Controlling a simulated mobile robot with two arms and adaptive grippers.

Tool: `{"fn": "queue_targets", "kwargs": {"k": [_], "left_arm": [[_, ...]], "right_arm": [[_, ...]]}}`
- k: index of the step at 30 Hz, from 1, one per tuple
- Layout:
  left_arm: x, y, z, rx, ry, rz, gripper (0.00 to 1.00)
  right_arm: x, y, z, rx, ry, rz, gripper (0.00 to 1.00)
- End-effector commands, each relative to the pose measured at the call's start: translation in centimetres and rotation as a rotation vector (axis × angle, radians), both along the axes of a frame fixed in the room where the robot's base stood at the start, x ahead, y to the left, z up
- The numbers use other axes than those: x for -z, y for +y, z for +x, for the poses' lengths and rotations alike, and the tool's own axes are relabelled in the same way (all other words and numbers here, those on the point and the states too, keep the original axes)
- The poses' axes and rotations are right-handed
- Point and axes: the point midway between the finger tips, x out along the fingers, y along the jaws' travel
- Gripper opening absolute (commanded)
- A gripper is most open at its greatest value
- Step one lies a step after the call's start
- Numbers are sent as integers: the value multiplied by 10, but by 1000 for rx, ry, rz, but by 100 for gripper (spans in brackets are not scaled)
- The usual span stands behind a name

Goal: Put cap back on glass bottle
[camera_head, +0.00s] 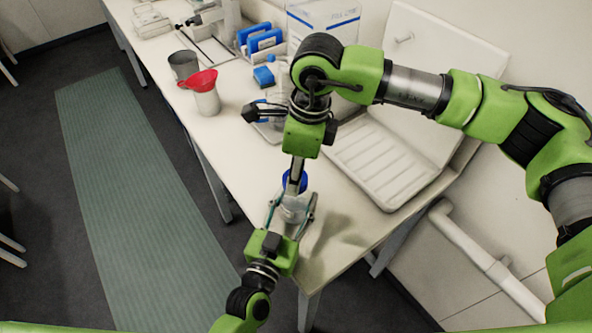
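The glass bottle (293,211) is clear and stands upright near the front end of the white bench. My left gripper (294,204) reaches in from below, with one finger on each side of the bottle, and looks shut on it. The blue cap (288,181) is at the bottle's mouth. My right gripper (296,176) points down from above, its fingers close together on the cap. The fingers hide part of the cap, so I cannot tell whether it sits on the neck or just above it.
A white drying rack (383,163) stands right of the bottle. A white bottle with a red funnel (203,82), a grey cup (184,64) and blue racks (262,40) stand farther back. The bench's left and front edges are close to the bottle.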

Motion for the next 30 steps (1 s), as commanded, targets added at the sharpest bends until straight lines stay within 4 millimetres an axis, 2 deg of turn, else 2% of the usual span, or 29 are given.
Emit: {"fn": "queue_targets", "kwargs": {"k": [20,30], "left_arm": [[1,0,0,0,2,2,0],[1,0,0,0,2,2,0]], "right_arm": [[0,2,-1,1321,-1,0,25],[1,4,-1,2046,0,0,25]]}}
